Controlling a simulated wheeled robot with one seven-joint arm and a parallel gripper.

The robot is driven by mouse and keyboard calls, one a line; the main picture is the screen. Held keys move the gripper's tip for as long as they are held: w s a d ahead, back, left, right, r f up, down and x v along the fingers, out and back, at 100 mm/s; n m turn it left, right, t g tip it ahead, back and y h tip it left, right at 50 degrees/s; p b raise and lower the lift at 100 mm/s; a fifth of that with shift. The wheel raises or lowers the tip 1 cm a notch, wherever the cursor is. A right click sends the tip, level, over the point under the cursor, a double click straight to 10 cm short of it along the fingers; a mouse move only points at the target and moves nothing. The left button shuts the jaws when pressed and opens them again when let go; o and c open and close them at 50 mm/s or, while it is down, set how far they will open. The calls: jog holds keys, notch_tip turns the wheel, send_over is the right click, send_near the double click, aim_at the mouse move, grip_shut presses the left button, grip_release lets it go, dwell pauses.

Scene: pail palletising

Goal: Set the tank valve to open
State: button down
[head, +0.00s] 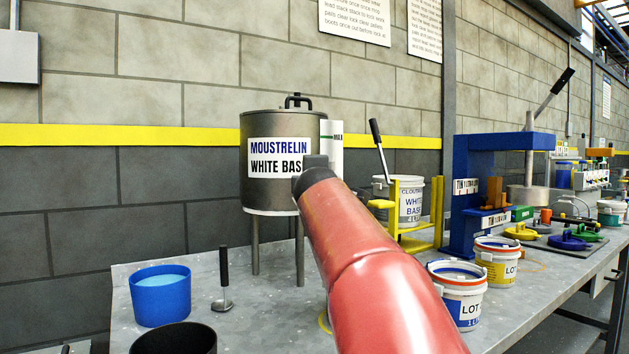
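The tank (258,205) is a dark grey cylinder on thin legs, with a lid handle on top and a label reading "MOUSTRELIN WHITE BASE". It stands at the back of the bench, against the wall. My red arm reaches up from the lower right, and its dark far end overlaps the tank's lower right side. The tank valve does not show; the area below and right of the label is partly behind my arm. My gripper's fingers are not visible, so I cannot see whether they touch anything.
A blue tub (160,302) of pale liquid, a black-handled tool (225,285) and a dark round container (174,340) are at the left. Right of my arm are a yellow stand (437,215), labelled pails (461,300) and a blue press (465,150).

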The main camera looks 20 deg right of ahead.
dwell(0.4)
jog(key=c, duration=1.5)
grip_release()
jog(key=shift+d, duration=0.1)
jog(key=shift+o, duration=0.2)
jog(key=b+v, duration=0.5)
jog(key=v, duration=0.2)
jog(key=shift+s, duration=0.35)
